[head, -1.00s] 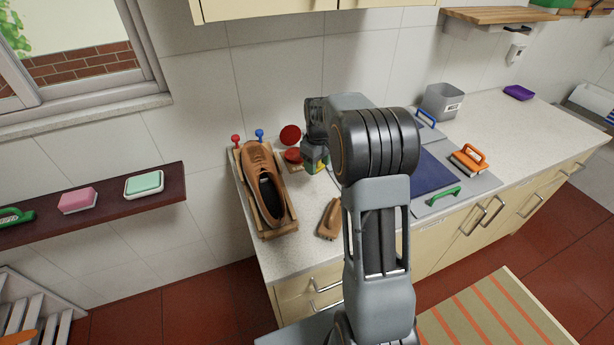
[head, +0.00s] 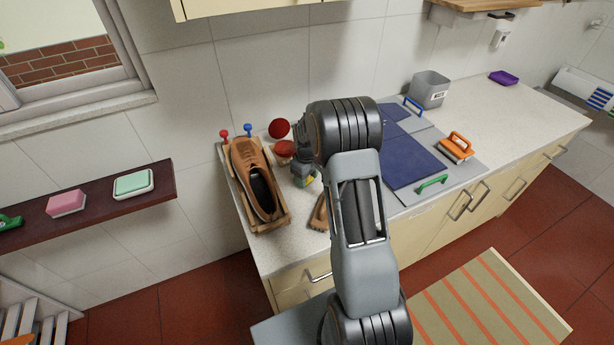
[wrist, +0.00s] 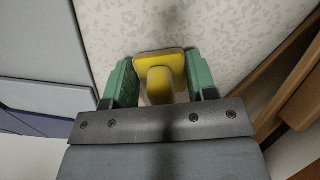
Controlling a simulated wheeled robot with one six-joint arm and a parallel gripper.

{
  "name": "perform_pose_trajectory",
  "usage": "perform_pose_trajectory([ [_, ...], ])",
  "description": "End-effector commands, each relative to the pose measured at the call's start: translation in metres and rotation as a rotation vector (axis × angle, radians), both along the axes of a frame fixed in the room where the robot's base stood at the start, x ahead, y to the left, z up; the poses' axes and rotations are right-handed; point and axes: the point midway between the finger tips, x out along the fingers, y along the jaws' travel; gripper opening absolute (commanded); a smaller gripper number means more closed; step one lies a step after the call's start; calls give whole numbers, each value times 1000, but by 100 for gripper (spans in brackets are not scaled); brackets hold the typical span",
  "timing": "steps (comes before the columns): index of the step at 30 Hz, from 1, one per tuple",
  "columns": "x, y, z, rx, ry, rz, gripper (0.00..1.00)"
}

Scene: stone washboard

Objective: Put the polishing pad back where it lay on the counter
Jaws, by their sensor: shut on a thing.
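The yellow polishing pad (wrist: 160,68), with a raised yellow grip, is between the green fingers of my gripper (wrist: 160,85) in the wrist view. My gripper is shut on it, above the pale speckled counter (wrist: 235,25). In the head view my gripper (head: 308,180) is just right of the brown shoe, low over the counter (head: 525,103), with a little yellow showing at its tip. My arm hides part of this area. I cannot tell whether the pad touches the counter.
A brown shoe (head: 254,178) sits in a wooden holder at left. Red round items (head: 279,128) lie behind the gripper, and a wooden brush (head: 318,213) in front, partly hidden by my arm. Blue panels (head: 412,160) and an orange-handled tool (head: 458,146) are at right.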

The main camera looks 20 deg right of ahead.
Motion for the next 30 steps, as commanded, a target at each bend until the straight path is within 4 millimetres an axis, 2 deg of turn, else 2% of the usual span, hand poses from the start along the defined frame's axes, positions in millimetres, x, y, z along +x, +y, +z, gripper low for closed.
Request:
perform_pose_trajectory([
  [8, 0, 0, -4, 0, 0, 0, 33],
  [9, 0, 0, -3, 0, -1, 1, 55],
  [16, 0, 0, -2, 0, 0, 0, 77],
  [24, 0, 0, 0, 0, -1, 0, 78],
  [27, 1, 0, 6, -1, -4, 0, 78],
  [30, 1, 0, 20, -2, -6, 0, 78],
])
